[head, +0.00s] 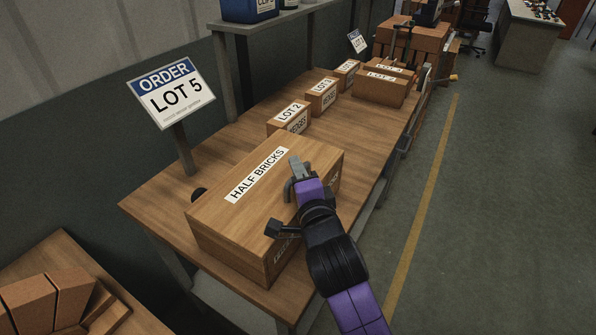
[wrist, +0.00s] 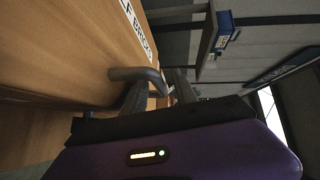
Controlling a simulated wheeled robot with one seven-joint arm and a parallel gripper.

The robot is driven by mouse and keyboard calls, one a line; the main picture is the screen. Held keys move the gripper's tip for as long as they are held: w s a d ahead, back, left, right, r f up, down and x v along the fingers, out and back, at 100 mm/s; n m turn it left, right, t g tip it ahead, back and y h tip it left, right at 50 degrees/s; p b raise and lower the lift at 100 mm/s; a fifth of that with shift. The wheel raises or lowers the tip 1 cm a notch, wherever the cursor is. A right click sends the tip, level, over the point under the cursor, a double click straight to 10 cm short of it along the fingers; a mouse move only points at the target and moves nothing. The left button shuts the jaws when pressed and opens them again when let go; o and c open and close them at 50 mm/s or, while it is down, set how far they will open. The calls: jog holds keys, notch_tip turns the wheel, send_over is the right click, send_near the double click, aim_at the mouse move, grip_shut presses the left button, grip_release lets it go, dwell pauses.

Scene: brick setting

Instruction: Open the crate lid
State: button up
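The wooden crate (head: 225,225), labelled HALF BRICKS, stands on the near end of the bench. Its lid (head: 300,150) lies flat and shut on top. My gripper (head: 293,175) is over the right part of the lid, close to its surface. In the wrist view a grey curved bar (wrist: 140,74), which looks like a handle, comes off the wood between or just beyond my fingers (wrist: 160,95). The fingers look apart there. Whether they touch the bar is hidden.
The wooden bench (head: 160,200) also holds small boxes labelled LOT 2 (head: 290,115) and LOT 3 (head: 321,95). An ORDER LOT 5 sign (head: 172,90) stands behind the crate. Bricks (head: 50,295) sit at lower left. The floor at right (head: 480,200) is clear.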

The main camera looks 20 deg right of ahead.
grip_shut()
dwell(1.4)
